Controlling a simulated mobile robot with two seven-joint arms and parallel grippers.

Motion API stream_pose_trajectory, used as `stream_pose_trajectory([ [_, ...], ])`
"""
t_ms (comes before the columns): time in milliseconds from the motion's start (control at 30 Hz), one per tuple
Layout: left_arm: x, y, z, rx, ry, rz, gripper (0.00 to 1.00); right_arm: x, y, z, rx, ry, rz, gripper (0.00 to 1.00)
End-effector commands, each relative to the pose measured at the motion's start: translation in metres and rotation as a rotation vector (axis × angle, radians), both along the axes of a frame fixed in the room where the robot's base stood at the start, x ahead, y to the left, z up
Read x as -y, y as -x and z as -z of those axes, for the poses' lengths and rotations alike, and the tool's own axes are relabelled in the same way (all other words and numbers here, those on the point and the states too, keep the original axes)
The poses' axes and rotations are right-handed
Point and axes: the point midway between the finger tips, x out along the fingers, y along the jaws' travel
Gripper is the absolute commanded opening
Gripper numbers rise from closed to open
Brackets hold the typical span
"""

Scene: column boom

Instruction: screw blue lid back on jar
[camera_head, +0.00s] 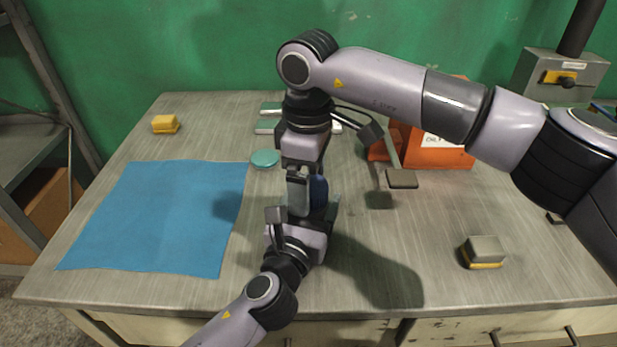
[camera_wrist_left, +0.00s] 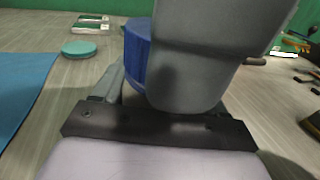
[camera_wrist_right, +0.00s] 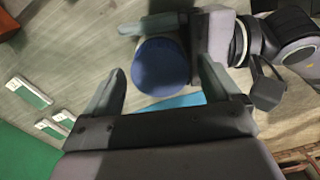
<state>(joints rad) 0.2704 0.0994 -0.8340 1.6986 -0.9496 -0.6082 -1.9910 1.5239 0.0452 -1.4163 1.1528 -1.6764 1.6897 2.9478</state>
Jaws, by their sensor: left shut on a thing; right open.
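The blue lid (camera_head: 319,190) is dark blue and partly hidden behind gripper parts. The left wrist view shows its ribbed side (camera_wrist_left: 137,55) between my left fingers; the right wrist view shows its round flat face (camera_wrist_right: 160,67).
A teal disc (camera_head: 264,159) lies on the table beside the blue cloth (camera_head: 160,220). A yellow block (camera_head: 165,124) is at the back left, a grey-and-yellow block (camera_head: 483,252) at the front right. An orange bin (camera_head: 440,151) stands behind my right arm. The front right table is mostly clear.

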Motion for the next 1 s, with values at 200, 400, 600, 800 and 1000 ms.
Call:
stream_pose_trajectory([
  [200, 0.000, 0.000, 0.000, -0.001, -0.001, -0.001, 0.00, 0.000, -0.001, -0.015, 0.003, 0.001, 0.000, 0.90],
  [400, 0.000, 0.000, 0.000, -0.001, -0.001, -0.001, 0.00, 0.000, 0.000, -0.041, 0.002, 0.000, 0.000, 0.90],
  [600, 0.000, 0.000, 0.000, -0.001, -0.001, -0.001, 0.00, 0.000, 0.000, -0.045, -0.001, 0.000, -0.001, 0.90],
  [800, 0.000, 0.000, 0.000, -0.001, -0.001, 0.000, 0.00, 0.000, 0.000, -0.045, -0.001, 0.000, -0.012, 0.86],
  [1000, 0.000, 0.000, 0.000, -0.001, -0.001, 0.000, 0.00, 0.000, 0.000, -0.046, 0.000, 0.000, -0.168, 0.86],
])
